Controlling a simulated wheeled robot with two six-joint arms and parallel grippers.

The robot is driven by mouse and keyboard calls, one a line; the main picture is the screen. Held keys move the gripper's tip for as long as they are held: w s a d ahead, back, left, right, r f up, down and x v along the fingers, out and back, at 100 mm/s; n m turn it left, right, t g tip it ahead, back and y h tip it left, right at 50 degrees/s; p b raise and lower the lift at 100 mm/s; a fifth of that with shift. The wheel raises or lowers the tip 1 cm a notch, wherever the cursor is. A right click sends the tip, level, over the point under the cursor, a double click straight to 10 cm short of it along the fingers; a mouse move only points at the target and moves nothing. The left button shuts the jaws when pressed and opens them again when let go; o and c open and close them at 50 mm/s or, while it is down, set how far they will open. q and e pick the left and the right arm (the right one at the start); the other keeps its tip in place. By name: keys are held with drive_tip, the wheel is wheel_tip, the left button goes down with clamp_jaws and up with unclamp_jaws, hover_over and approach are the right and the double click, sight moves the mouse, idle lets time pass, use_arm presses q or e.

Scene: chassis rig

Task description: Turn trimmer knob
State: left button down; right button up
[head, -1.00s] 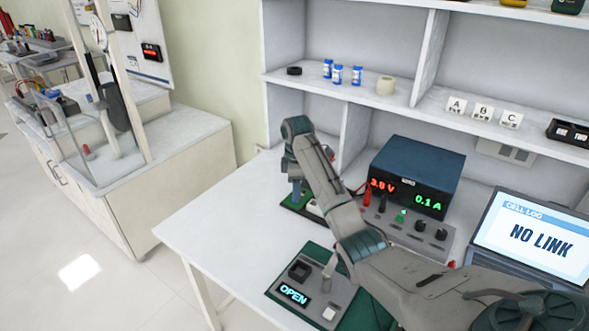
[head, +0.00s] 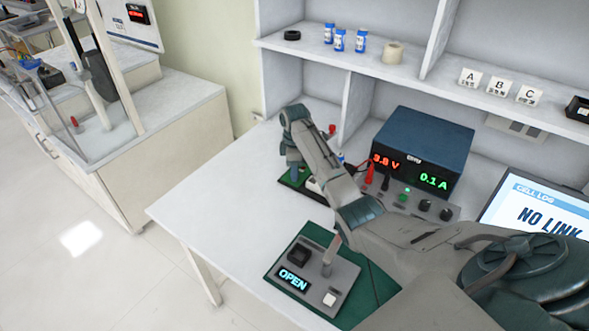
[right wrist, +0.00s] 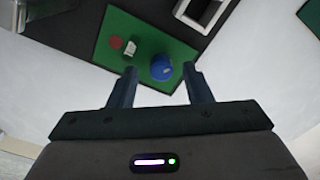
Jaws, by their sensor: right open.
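The trimmer knob (right wrist: 161,68) looks like a round blue cap on a small green board (right wrist: 180,88) in the right wrist view. A red disc (right wrist: 116,43) and a small white block (right wrist: 130,48) are on the same board. My right gripper (right wrist: 161,74) is open and empty, its two dark fingers apart, with the knob showing between and just beyond the tips. In the head view my right gripper (head: 293,172) points down over the green board (head: 298,184), and the arm hides much of it. I cannot tell whether the fingers touch the knob. My left gripper is not in view.
A blue power supply (head: 425,140) reading 3.8 V and 0.1 A stands right of the board. In front, a grey panel (head: 318,272) reads OPEN. A laptop (head: 540,215) reads NO LINK. Shelves (head: 350,62) rise behind. The bench's left part (head: 215,205) is clear.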

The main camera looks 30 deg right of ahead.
drive_tip(key=shift+s+f, duration=0.1)
drive_tip(key=shift+f, duration=0.4)
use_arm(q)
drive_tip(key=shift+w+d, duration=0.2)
use_arm(e)
drive_tip(key=shift+f, duration=0.1)
clamp_jaws()
drive_tip(key=shift+r+n+p, duration=0.3)
drive_tip(key=shift+n+p, duration=0.2)
drive_tip(key=shift+p, duration=0.4)
drive_tip(key=shift+f+n+p, duration=0.1)
drive_tip(key=shift+n+p, duration=0.25)
drive_tip(key=shift+n, duration=0.05)
drive_tip(key=shift+f+n, duration=0.15)
drive_tip(key=shift+n, duration=0.15)
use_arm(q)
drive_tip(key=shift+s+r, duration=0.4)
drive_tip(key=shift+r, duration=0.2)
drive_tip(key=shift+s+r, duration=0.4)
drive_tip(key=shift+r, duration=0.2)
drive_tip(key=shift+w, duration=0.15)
